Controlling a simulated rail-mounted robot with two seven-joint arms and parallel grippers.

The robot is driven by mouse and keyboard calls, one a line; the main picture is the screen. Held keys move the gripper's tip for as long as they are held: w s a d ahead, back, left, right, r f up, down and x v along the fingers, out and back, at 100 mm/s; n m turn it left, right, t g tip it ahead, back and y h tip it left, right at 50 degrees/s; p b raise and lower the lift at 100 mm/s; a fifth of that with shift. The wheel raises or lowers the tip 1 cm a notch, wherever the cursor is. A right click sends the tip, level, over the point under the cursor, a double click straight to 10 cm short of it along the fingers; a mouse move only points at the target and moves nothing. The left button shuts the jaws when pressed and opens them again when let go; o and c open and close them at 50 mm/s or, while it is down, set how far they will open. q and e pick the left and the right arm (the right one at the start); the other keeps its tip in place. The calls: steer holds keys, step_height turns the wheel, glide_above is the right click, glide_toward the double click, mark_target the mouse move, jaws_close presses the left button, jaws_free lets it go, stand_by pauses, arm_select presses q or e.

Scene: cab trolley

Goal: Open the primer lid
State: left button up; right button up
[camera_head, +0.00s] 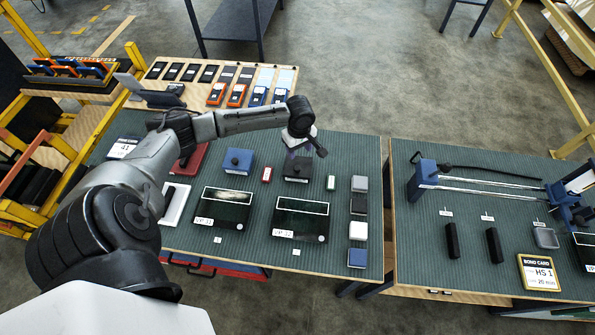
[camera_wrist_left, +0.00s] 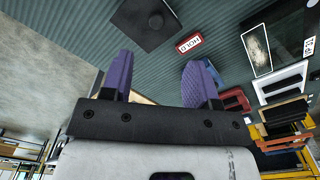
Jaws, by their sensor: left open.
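A dark lidded box (camera_head: 297,168) with a round knob on top stands on the green ribbed mat, right of centre on the left table. In the left wrist view it shows as a black square lid (camera_wrist_left: 150,25) with a knob. A blue lidded box (camera_head: 237,161) with a dark knob stands to its left. I cannot read which one is the primer. Both lids look shut. My left gripper (camera_head: 297,151) hangs above the dark box and partly hides it. In the wrist view its purple fingers (camera_wrist_left: 163,62) are apart with nothing between them. My right gripper is not in view.
A small red labelled block (camera_head: 267,174) lies between the boxes. Several small blocks (camera_head: 358,230) line the right edge. A second table (camera_head: 470,260) stands right, beyond a gap.

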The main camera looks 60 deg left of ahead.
mark_target(297, 167)
arm_select(q)
steer(key=shift+n, duration=0.7)
steer(key=f, duration=0.4)
steer(key=a+f+b, duration=0.1)
steer(key=f, duration=0.8)
steer(key=shift+w+a+f+b, duration=0.1)
steer(key=shift+a+f+b, duration=0.1)
steer(key=shift+a+b, duration=0.2)
steer(key=shift+c, duration=0.4)
steer(key=c, duration=0.3)
jaws_close()
